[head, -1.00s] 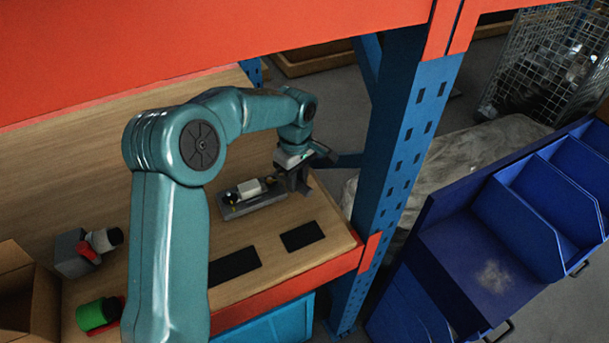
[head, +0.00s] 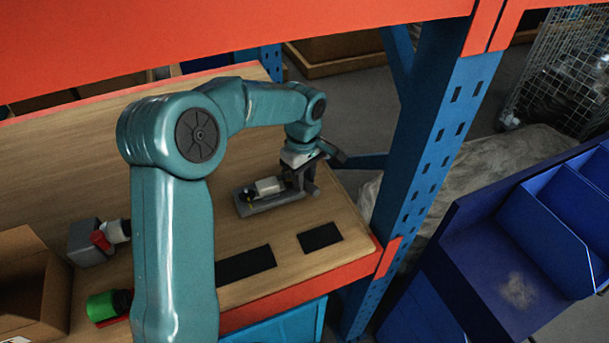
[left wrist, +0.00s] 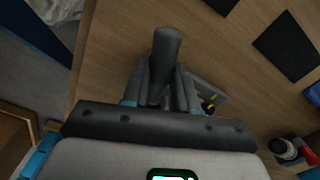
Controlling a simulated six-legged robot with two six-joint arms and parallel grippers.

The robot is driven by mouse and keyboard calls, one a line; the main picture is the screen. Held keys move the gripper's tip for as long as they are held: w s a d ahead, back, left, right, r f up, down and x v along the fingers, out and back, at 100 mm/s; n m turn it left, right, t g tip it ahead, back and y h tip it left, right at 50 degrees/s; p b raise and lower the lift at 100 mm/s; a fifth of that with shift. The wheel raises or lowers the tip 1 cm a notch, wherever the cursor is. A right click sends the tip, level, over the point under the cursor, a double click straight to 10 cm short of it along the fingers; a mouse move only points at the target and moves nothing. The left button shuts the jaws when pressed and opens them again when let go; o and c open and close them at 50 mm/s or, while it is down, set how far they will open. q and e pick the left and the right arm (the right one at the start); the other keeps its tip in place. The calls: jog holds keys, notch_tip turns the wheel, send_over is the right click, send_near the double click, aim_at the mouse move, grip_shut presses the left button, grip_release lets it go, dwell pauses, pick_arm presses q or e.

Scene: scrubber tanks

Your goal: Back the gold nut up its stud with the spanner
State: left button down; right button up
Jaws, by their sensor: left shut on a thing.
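My left gripper (head: 304,182) is low over the right end of a grey fixture (head: 270,204) on the wooden bench. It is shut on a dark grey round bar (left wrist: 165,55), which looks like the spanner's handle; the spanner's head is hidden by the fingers. A pale block (head: 268,186) sits on the fixture beside the gripper. A small yellow-gold part, likely the gold nut (head: 249,196), shows at the fixture's left end; yellow also shows in the left wrist view (left wrist: 209,105), partly behind the fingers. I cannot tell whether the spanner touches the nut. My right gripper is out of view.
Two black pads (head: 320,237) lie near the bench's front edge. A grey box with a red part (head: 87,240), a green cylinder (head: 104,305) and a cardboard box (head: 30,285) are at left. A blue rack post (head: 432,150) stands right of the bench.

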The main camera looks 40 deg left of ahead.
pick_arm(q)
jog(key=shift+a+f, duration=0.1)
jog(key=shift+f, duration=0.45)
jog(key=shift+f+b, duration=0.6)
jog(key=shift+b, duration=0.05)
jog(key=shift+w+n, duration=0.25)
jog(key=shift+n, duration=0.15)
jog(key=shift+s+r+m, duration=0.15)
jog(key=shift+s+m, duration=0.25)
jog(key=shift+m, duration=0.3)
jog(key=shift+r, duration=0.1)
jog(key=shift+r+p, duration=0.4)
jog(key=shift+r, duration=0.3)
jog(key=shift+r, duration=0.1)
